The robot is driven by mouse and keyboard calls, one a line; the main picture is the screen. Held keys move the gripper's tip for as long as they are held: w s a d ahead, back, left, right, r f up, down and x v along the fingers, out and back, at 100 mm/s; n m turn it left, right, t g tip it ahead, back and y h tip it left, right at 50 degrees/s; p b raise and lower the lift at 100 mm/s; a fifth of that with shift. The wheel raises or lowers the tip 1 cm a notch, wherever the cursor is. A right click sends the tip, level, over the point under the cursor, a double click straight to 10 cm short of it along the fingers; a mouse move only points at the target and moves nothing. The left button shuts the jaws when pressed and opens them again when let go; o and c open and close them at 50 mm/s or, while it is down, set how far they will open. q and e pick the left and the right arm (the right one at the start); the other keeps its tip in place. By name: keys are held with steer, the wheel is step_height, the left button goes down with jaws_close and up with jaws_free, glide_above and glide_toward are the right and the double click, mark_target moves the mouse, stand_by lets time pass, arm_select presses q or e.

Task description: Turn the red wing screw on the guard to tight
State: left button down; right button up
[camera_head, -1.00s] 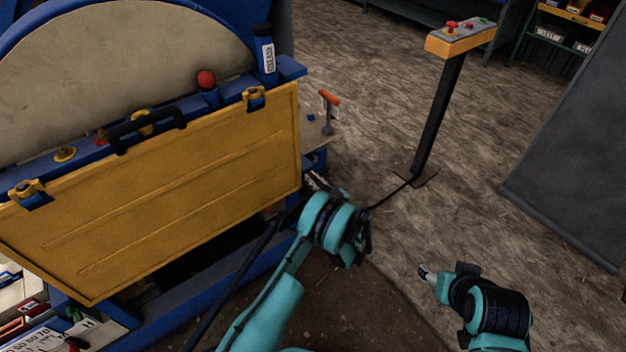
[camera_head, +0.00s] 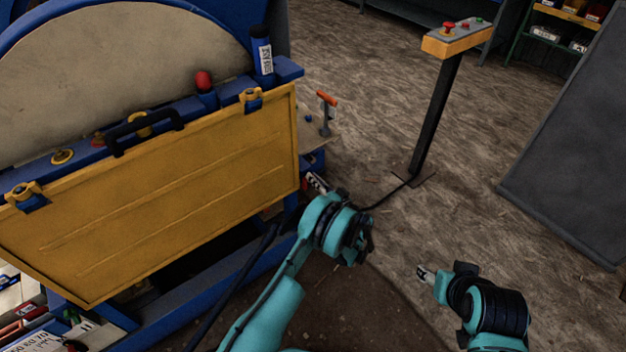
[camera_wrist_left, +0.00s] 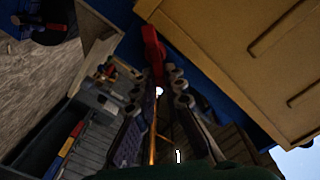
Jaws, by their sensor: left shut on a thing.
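The red wing screw (camera_wrist_left: 153,48) shows in the left wrist view beside the yellow guard (camera_wrist_left: 238,45). Its lower end is between the fingertips of my left gripper (camera_wrist_left: 156,82), which is shut on it. In the head view my left gripper (camera_head: 316,183) is at the lower right edge of the yellow guard (camera_head: 180,190); its fingers and the screw it holds are hidden or too small to make out there.
A blue post with a red top (camera_head: 204,82) and a blue bottle (camera_head: 263,55) stand above the guard. An orange-handled lever (camera_head: 326,98) is to its right. A control pedestal (camera_head: 436,115) stands on the floor, with a dark panel (camera_head: 570,150) farther right. Floor between is clear.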

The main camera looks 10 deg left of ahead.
arm_select(q)
steer(key=shift+w+d+f+m, duration=0.1)
steer(key=shift+f+m, duration=0.25)
steer(key=shift+m, duration=1.3)
steer(key=shift+w+d+f+m, duration=0.15)
steer(key=shift+f+m, duration=0.15)
steer(key=shift+m, duration=1.4)
steer(key=shift+w+d+f+m, duration=0.1)
steer(key=shift+f+m, duration=0.25)
steer(key=shift+m, duration=1.3)
steer(key=c, duration=1.6)
jaws_free()
steer(key=v, duration=1.2)
steer(key=shift+a, duration=0.1)
